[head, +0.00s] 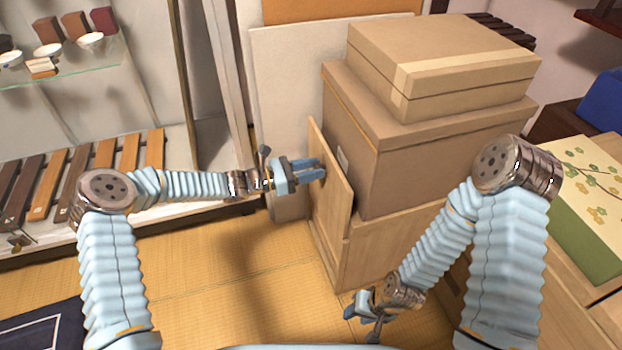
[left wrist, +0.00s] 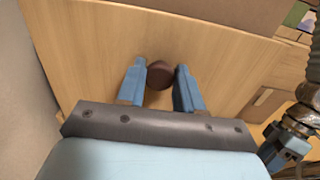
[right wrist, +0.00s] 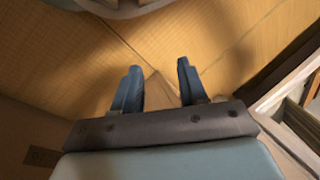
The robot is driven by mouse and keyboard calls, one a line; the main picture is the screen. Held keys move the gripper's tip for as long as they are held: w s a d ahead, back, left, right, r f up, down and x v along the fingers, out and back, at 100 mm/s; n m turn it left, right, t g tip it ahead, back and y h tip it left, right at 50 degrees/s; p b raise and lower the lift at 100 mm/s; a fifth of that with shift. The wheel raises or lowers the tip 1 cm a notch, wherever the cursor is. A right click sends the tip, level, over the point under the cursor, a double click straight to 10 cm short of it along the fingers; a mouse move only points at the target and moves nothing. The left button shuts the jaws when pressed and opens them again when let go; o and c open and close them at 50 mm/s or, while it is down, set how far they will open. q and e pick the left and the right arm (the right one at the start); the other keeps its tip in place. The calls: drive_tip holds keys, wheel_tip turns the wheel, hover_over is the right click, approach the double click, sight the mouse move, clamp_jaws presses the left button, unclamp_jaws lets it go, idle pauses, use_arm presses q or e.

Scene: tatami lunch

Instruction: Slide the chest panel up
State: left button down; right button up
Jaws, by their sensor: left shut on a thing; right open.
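The chest panel (head: 331,205) is a thin light-wood board on the left face of the wooden chest (head: 372,250). Its upper part stands above the chest's top edge, beside a cardboard box. My left gripper (head: 316,169) is at the panel's outer face, shut on its round dark knob (left wrist: 159,78). In the left wrist view the two blue fingers (left wrist: 161,68) stand on either side of the knob, and the wood panel (left wrist: 95,60) fills the background. My right gripper (head: 360,305) is low in front of the chest. It is open and empty in the right wrist view (right wrist: 159,67).
A large cardboard box (head: 400,150) with a smaller box (head: 440,65) on top stands on the chest. A display shelf (head: 70,75) with bowls is at the left. A green floral box (head: 580,200) is at the right. Tatami floor (head: 210,290) is clear between.

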use_arm(q)
wheel_tip(320, 180, up, 9)
drive_tip(key=p, duration=0.3)
drive_tip(key=shift+f, duration=0.15)
use_arm(e)
drive_tip(key=r, duration=0.1)
drive_tip(key=a+r, duration=0.1)
drive_tip(key=r, duration=0.2)
drive_tip(key=shift+s+a+r, duration=0.2)
drive_tip(key=shift+s+r, duration=0.05)
use_arm(q)
drive_tip(key=c, duration=0.8)
unclamp_jaws()
drive_tip(key=shift+o, duration=0.2)
drive_tip(key=shift+f, duration=0.1)
drive_tip(key=v, duration=1.4)
use_arm(e)
drive_tip(key=shift+f, duration=0.4)
use_arm(q)
drive_tip(key=shift+d, duration=0.1)
